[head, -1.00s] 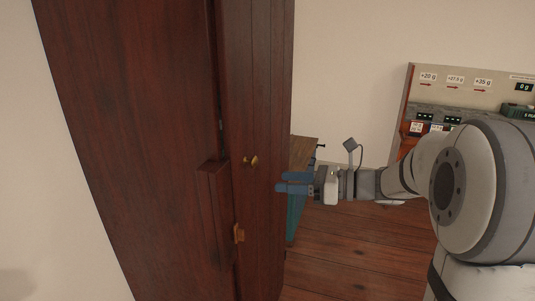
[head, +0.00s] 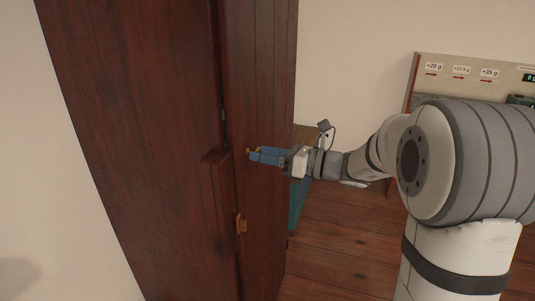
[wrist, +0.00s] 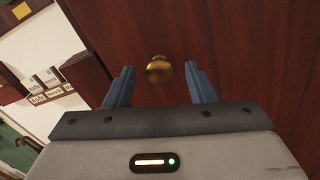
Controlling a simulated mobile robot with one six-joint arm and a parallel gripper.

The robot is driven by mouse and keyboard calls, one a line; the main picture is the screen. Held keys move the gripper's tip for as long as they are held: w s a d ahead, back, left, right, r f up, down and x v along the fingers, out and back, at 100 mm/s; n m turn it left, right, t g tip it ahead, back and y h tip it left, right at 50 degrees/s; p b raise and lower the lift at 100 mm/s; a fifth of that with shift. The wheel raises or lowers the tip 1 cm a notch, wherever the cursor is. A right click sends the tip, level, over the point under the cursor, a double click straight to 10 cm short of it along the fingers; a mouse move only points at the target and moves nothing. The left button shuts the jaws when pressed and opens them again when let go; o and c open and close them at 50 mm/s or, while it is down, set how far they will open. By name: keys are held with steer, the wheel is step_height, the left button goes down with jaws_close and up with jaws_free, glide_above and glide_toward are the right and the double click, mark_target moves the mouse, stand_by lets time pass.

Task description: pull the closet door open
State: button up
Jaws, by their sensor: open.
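The closet is tall, dark red-brown wood, and its narrow door (head: 262,70) faces right in the head view and looks shut. A small round brass knob (wrist: 159,70) sits on the door. In the wrist view it lies between and just beyond the blue fingertips. My gripper (head: 254,155) is open at the knob in the head view, its fingers covering most of it. In the wrist view the fingers (wrist: 160,80) stand apart on either side of the knob. I cannot tell whether they touch it.
A teal-sided cabinet (head: 299,205) stands behind my gripper. A panel with weight labels (head: 460,75) is at the right. Wooden floor (head: 345,240) is clear below my arm.

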steer(key=shift+c, duration=0.2)
jaws_close()
steer(key=shift+s+d, duration=0.1)
